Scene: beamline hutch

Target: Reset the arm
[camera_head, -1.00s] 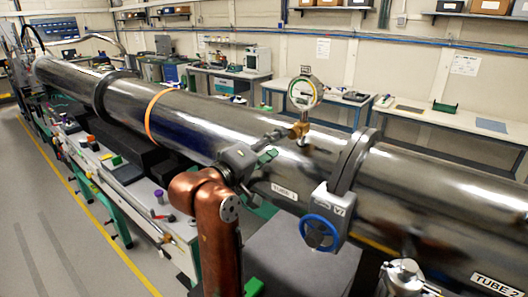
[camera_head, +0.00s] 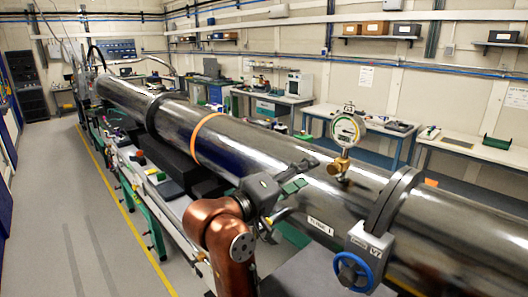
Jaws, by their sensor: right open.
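My right arm, with a copper-coloured link, rises from the bottom middle of the head view. Its dark gripper (camera_head: 296,184) with green pads is open, its fingers pointing right. I see nothing between the fingers. The gripper overlaps the long steel tube (camera_head: 335,187) in the picture; I cannot tell how close it is to it. A round pressure gauge (camera_head: 346,130) on a brass fitting stands on the tube, right of the gripper. A valve with a blue handwheel (camera_head: 354,271) is below the tube's flange (camera_head: 396,200). My left gripper is not in view.
A narrow bench (camera_head: 168,190) with small parts runs along the tube's left side. Grey floor with a yellow line (camera_head: 124,210) lies open at the left. Worktables (camera_head: 392,131) with instruments stand along the back wall, behind the tube.

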